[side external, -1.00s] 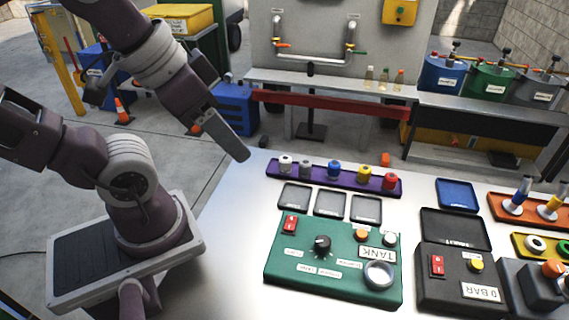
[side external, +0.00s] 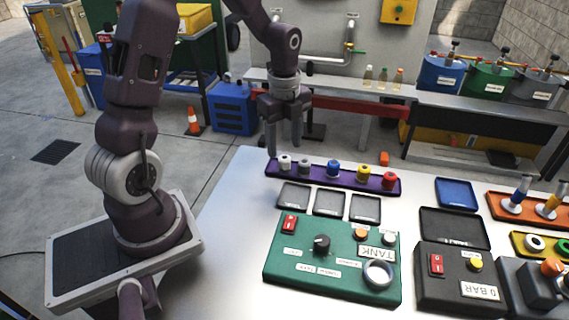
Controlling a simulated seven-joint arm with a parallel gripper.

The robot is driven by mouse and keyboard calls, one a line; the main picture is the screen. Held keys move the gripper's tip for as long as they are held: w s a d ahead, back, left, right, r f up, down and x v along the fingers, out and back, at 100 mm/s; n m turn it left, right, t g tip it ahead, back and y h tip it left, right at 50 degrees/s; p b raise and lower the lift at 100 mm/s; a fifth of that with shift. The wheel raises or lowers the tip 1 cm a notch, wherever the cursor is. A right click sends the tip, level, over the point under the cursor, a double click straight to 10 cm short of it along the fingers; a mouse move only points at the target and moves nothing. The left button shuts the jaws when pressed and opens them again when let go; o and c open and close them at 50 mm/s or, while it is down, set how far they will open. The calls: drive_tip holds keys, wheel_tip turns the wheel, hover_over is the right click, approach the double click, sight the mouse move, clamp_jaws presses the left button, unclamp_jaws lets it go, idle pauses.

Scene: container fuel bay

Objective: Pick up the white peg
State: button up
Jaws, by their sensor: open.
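The white peg (side external: 285,162) stands at the left end of a purple tray (side external: 318,179) on the metal table. To its right in the same tray stand a grey peg (side external: 305,166), a blue peg (side external: 333,169), a yellow peg (side external: 364,173) and a red peg (side external: 389,181). My gripper (side external: 284,150) points down with its fingers apart and empty. Its fingertips are close to the white peg in the picture, but I cannot tell the exact height or depth between them.
Three small dark trays (side external: 330,203) lie in front of the purple tray. A green control panel (side external: 332,258) stands in front of them. A black box (side external: 457,275) and a blue tray (side external: 457,194) are at the right. The table's left part is bare.

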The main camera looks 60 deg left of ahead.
sight(284, 157)
wheel_tip(284, 157, down, 5)
drive_tip(key=shift+s+d+r, duration=0.15)
drive_tip(key=shift+r, duration=0.05)
drive_tip(key=shift+c, duration=0.4)
clamp_jaws()
drive_tip(key=shift+r, duration=0.1)
